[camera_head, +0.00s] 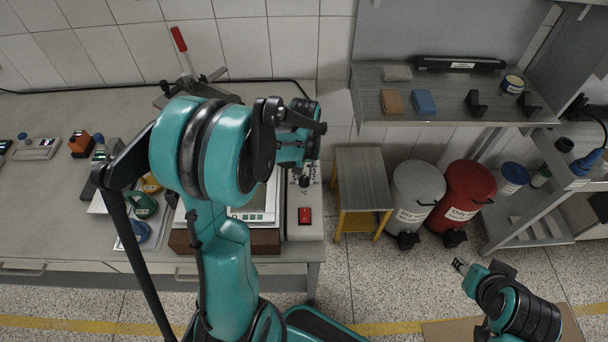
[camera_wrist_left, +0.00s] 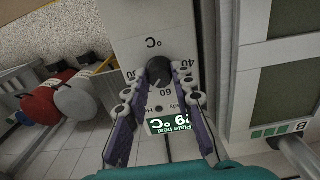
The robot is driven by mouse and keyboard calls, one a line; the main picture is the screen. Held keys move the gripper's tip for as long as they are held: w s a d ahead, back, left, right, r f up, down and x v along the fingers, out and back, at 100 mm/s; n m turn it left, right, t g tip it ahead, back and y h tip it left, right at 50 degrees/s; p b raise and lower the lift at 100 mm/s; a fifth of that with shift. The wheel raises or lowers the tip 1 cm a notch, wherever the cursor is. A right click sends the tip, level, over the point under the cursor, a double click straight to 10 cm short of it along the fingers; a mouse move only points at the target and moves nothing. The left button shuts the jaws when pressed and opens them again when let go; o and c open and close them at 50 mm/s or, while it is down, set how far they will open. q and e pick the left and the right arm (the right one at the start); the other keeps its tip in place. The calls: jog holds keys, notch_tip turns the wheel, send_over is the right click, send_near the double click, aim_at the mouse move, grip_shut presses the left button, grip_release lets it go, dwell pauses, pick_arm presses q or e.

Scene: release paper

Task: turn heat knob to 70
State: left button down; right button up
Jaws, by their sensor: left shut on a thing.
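The heat knob (camera_wrist_left: 160,70) is a dark round knob on a pale panel in the left wrist view, with 40 and 60 marks printed around it. My left gripper (camera_wrist_left: 160,94) has its two fingers on either side of the knob and is shut on it. A green "Plate heat" display (camera_wrist_left: 170,124) appears upside down below the knob; a finger partly covers its digits. In the head view, my left gripper (camera_head: 304,178) is over the panel of the heat press (camera_head: 305,232), and my arm hides much of the press. My right gripper (camera_head: 459,265) is over the floor, away from the press.
A red rocker switch (camera_head: 305,215) is near the panel's front. Tape rolls and small items lie left on the bench (camera_head: 40,210). A yellow-legged stool (camera_head: 361,185), a grey bin (camera_head: 416,190) and a red bin (camera_head: 463,195) stand to the right.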

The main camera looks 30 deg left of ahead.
aim_at(305, 180)
pick_arm(q)
jog(key=c, duration=1.3)
grip_release()
jog(key=shift+o, duration=0.2)
notch_tip(305, 180, up, 12)
jog(key=shift+d, duration=0.1)
jog(key=s+d+f+m+t+b, duration=0.1)
jog(key=s+d+m+t+b, duration=0.1)
jog(key=s+d+m+t, duration=0.4)
jog(key=s+d+t, duration=0.1)
jog(key=s+d, duration=0.3)
jog(key=d, duration=0.1)
jog(key=shift+s+f+b, duration=0.3)
jog(key=shift+s+f, duration=0.1)
